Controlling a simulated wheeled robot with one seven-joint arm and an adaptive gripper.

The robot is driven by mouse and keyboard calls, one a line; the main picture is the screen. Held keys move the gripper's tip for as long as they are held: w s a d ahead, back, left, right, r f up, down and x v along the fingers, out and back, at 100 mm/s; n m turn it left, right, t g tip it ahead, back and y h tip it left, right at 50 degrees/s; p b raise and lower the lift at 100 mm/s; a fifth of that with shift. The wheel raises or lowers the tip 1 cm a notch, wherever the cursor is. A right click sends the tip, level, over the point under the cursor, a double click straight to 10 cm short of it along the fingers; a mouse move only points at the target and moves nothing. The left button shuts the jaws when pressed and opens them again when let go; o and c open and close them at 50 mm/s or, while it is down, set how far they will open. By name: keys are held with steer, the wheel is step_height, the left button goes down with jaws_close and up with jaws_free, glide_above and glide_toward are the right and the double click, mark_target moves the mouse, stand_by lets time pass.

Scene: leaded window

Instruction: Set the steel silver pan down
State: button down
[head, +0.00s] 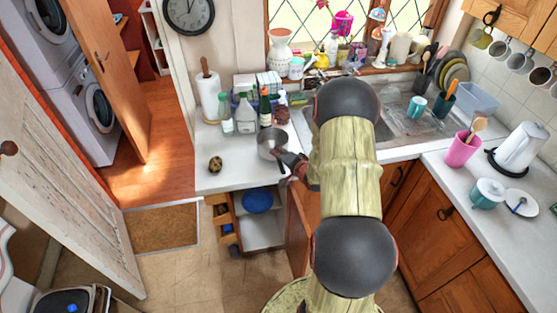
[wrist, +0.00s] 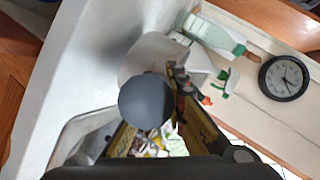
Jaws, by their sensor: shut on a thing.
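The steel silver pan (head: 271,142) is at the front of the left counter (head: 235,180) in the head view, near the bottles. It looks upright, and I cannot tell whether its base touches the counter. My gripper (head: 290,160) is at the pan's lower right side and is shut on it, apparently at the handle, which my fingers mostly hide. My forearm covers the area to the right. In the wrist view, a dark grey round shape lies in front of a pale rounded one between my fingers; I cannot tell for certain which part is the pan.
Several bottles (head: 245,115) stand just behind the pan, with a paper towel roll (head: 207,95) to their left. A small dark patterned object (head: 215,164) lies on the counter's left. The counter between is clear. Below, an open cupboard holds a blue bowl (head: 257,200).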

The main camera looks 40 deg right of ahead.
steer(key=shift+w+d+f, duration=0.25)
steer(key=shift+w+f, duration=0.05)
steer(key=shift+f, duration=0.15)
step_height(320, 180, down, 3)
steer(key=shift+r, duration=0.1)
steer(key=c, duration=1.8)
jaws_free()
steer(key=shift+s, duration=0.15)
